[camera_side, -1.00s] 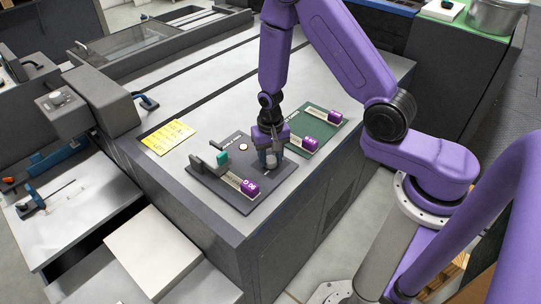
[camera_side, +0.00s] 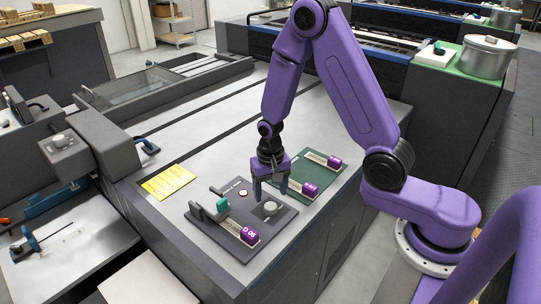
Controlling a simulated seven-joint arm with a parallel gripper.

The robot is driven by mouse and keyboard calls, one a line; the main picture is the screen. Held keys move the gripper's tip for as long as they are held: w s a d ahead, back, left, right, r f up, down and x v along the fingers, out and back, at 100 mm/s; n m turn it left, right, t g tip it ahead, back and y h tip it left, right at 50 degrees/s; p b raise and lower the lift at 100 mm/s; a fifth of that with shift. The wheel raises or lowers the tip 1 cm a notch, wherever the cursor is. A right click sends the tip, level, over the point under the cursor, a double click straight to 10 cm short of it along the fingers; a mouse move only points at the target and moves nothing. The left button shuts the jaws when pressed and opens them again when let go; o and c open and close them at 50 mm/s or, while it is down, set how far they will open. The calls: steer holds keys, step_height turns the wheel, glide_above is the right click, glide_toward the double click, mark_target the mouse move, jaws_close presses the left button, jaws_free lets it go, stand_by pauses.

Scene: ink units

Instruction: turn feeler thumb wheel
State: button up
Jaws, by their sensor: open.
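The grey round thumb wheel (camera_side: 270,209) stands on the right part of a dark panel (camera_side: 262,232) on the machine's top. My gripper (camera_side: 271,196) points down with its fingers spread. It is empty, and its fingertips appear just above and behind the wheel, apart from it. On the same panel, a grey feeler-like bracket (camera_side: 203,208) with a teal block (camera_side: 222,205) stands at the left. A pale scale strip (camera_side: 232,228) runs from it to a purple block (camera_side: 250,235) with small white marks that I cannot read surely.
A yellow note (camera_side: 168,182) lies left of the panel. A small pale button (camera_side: 242,194) sits on the panel. The grey top beyond is mostly clear.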

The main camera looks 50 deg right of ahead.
mark_target(270, 206)
step_height(270, 206, up, 12)
stand_by(0.6)
stand_by(1.2)
step_height(270, 206, down, 17)
steer(key=shift+f, duration=0.15)
stand_by(0.7)
steer(key=c, duration=1.1)
